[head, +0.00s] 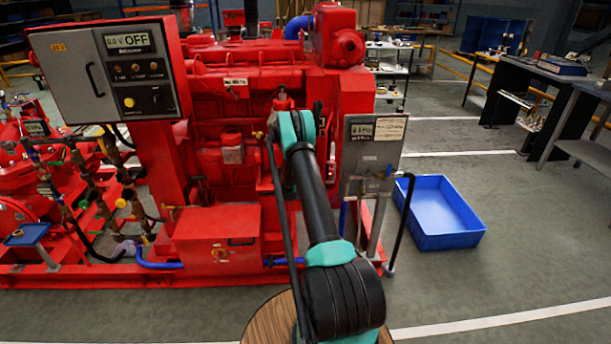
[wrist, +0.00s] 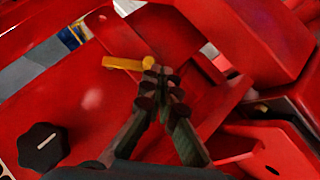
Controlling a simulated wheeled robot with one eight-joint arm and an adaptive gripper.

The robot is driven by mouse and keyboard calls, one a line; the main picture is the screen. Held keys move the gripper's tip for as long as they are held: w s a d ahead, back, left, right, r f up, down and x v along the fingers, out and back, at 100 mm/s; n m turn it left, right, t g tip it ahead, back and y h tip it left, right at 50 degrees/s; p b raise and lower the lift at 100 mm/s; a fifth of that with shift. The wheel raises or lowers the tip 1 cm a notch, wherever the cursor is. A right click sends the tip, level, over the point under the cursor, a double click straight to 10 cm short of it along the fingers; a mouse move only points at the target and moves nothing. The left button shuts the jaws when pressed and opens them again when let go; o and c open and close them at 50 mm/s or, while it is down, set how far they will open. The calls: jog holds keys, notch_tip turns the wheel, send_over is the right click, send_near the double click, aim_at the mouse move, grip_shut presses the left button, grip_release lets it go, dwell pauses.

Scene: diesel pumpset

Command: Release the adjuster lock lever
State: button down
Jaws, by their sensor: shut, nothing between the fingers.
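In the wrist view a short yellow lever (wrist: 125,63) stands out against red machine surfaces, left of my fingertips. It looks like the adjuster lock lever, though no label shows. My gripper (wrist: 160,73) is shut and empty, its dark fingers converging near the lever's right end. The tips overlap or lie close to that end in the picture; I cannot tell whether they touch it. In the head view my arm reaches into the red pumpset (head: 250,85) and hides the fingertips and the lever.
A black knob (wrist: 43,148) with a white mark sits at lower left in the wrist view. Red plates and edges surround the fingers closely. In the head view a grey control panel (head: 110,72) stands left and a blue bin (head: 440,240) lies on the floor at right.

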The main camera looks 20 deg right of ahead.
jog(key=shift+s+d+f, duration=0.1)
jog(key=shift+d+f, duration=0.25)
jog(key=shift+f, duration=0.35)
jog(key=shift+s+d+f, duration=0.1)
jog(key=shift+d+f, duration=0.2)
jog(key=shift+f, duration=0.35)
jog(key=shift+r, duration=0.15)
dwell(0.4)
jog(key=shift+d+r, duration=0.1)
jog(key=shift+r, duration=0.65)
jog(key=shift+d, duration=0.1)
jog(key=v, duration=1.2)
jog(key=shift+a+f, duration=0.15)
jog(key=shift+a, duration=0.2)
